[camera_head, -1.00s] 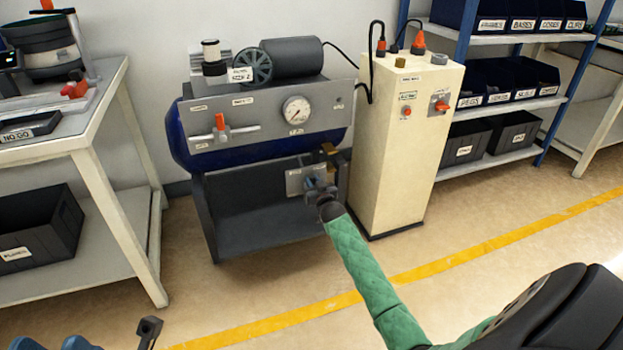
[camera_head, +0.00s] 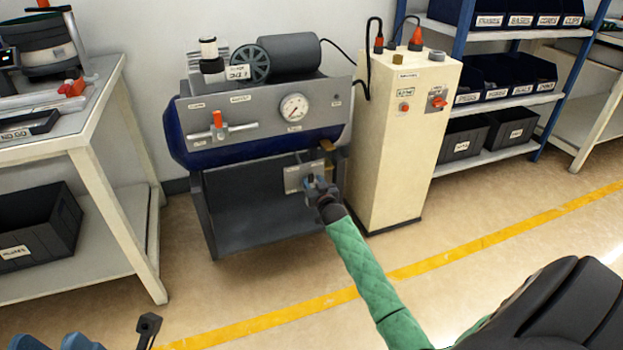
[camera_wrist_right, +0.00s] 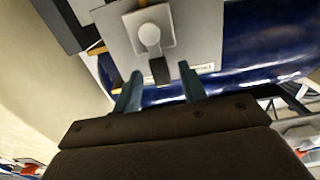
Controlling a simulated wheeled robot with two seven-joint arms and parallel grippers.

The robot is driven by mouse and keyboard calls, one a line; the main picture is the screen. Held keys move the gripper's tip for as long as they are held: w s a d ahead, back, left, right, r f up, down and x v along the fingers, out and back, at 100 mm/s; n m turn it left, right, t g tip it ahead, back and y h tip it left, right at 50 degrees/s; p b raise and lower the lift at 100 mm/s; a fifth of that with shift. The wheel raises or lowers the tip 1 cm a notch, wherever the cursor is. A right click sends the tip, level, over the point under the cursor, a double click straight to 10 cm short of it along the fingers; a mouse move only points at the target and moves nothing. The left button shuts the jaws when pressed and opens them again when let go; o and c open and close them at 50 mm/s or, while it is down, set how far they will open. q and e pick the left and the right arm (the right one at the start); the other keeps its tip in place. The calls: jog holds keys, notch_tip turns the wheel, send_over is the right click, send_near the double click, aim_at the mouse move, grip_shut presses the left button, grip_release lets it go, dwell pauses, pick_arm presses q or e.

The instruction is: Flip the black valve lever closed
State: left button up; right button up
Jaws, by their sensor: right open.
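The black valve lever (camera_wrist_right: 159,70) shows in the right wrist view as a short dark bar below a pale round hub (camera_wrist_right: 149,36) on a grey plate (camera_wrist_right: 195,30). In the head view the plate (camera_head: 292,179) is on the lower front of the compressor, and the lever is hard to make out behind my gripper. My right gripper (camera_head: 316,183) is at the plate. Its two blue fingers (camera_wrist_right: 160,88) are open, one on each side of the lever's lower end, with gaps showing. Blue parts at the bottom left edge seem to be my left gripper (camera_head: 54,343), mostly cut off.
The compressor has a blue tank (camera_head: 178,148), a gauge (camera_head: 294,107) and a red-handled valve (camera_head: 219,120). A cream cabinet (camera_head: 400,150) stands close to the right of my right gripper. A workbench (camera_head: 95,125) is at left, a bin shelf (camera_head: 500,100) at right. The middle floor is open.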

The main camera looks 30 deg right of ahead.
jog(key=shift+p+v, duration=0.55)
jog(key=shift+v, duration=2.1)
